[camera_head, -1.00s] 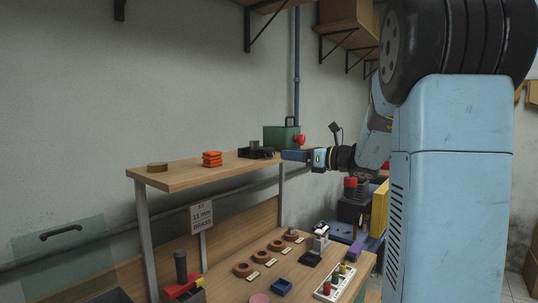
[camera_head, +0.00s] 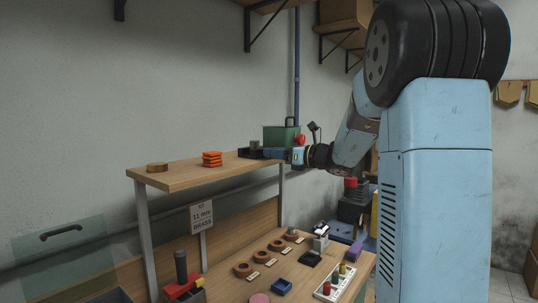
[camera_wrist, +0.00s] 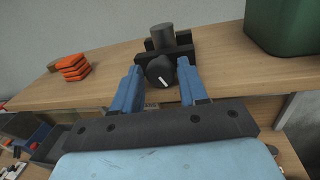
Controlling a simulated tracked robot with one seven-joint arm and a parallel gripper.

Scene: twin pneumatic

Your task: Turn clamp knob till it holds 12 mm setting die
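The clamp (camera_wrist: 183,51) is a dark block on the wooden shelf, with a grey cylinder, seemingly the setting die (camera_wrist: 163,37), standing in it. Its round black clamp knob (camera_wrist: 160,71) has a white line and faces my wrist camera. My gripper (camera_wrist: 160,78) is open, with one blue finger on each side of the knob; narrow gaps seem to show, but contact is hard to judge. In the head view my gripper (camera_head: 272,153) is at shelf height, right beside the clamp (camera_head: 246,153); the knob is hidden there by the fingers.
A green box (camera_head: 282,137) with a red part stands just behind and right of the clamp. Stacked orange pieces (camera_head: 212,159) and a brown disc (camera_head: 157,167) lie left on the shelf. The lower bench holds rings, a sign and small parts.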

